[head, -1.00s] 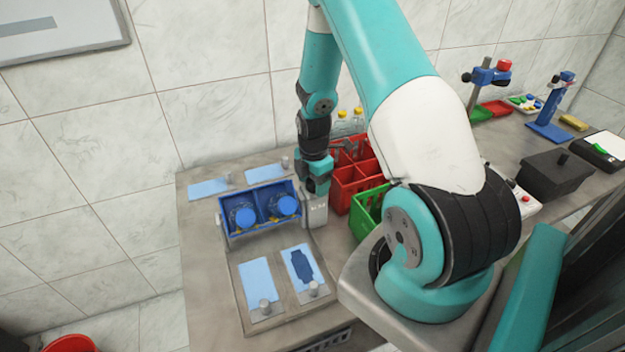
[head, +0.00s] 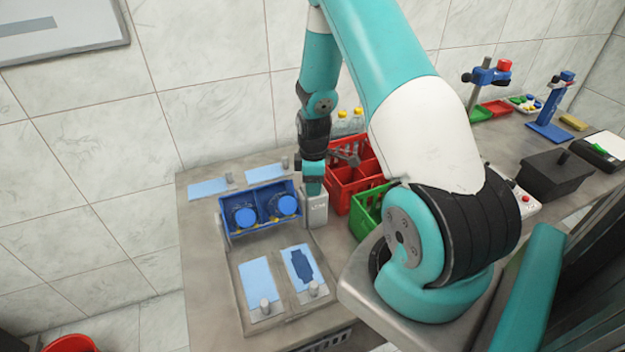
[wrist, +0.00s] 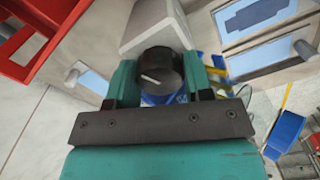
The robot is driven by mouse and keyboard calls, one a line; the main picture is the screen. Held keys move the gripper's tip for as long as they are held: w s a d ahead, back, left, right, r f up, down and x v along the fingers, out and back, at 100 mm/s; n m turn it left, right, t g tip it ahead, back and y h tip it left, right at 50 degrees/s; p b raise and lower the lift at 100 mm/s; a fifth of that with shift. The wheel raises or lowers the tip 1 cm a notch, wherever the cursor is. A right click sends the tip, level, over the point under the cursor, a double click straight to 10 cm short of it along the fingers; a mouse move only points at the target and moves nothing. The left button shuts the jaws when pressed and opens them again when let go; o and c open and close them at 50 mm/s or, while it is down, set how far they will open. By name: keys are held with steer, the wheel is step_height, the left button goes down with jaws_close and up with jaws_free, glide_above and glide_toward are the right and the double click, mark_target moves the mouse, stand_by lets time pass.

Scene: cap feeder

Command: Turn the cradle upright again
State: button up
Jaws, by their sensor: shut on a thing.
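The blue cradle (head: 262,194) is a two-compartment box beside a grey post (head: 317,209) on the bench. It looks tilted, its open side partly towards the head camera. A blue-looking bottle or round container sits in the left compartment (head: 245,216) and another in the right (head: 287,206). In the wrist view, a dark round knob (wrist: 160,70) with a white mark sits between the fingers of my gripper (wrist: 160,82), which is shut on it. The gripper (head: 314,184) is above the post in the head view. Most of the cradle is hidden in the wrist view.
A red crate (head: 340,197) with bottles behind it and a green crate (head: 362,220) stand close to the right of the post. A plate with light-blue pads (head: 257,282) and small metal knobs lies in front. More pads (head: 208,189) lie behind the cradle.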

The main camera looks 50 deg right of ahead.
steer(key=n, duration=0.5)
steer(key=shift+n, duration=0.3)
steer(key=n, duration=0.4)
steer(key=o, duration=0.8)
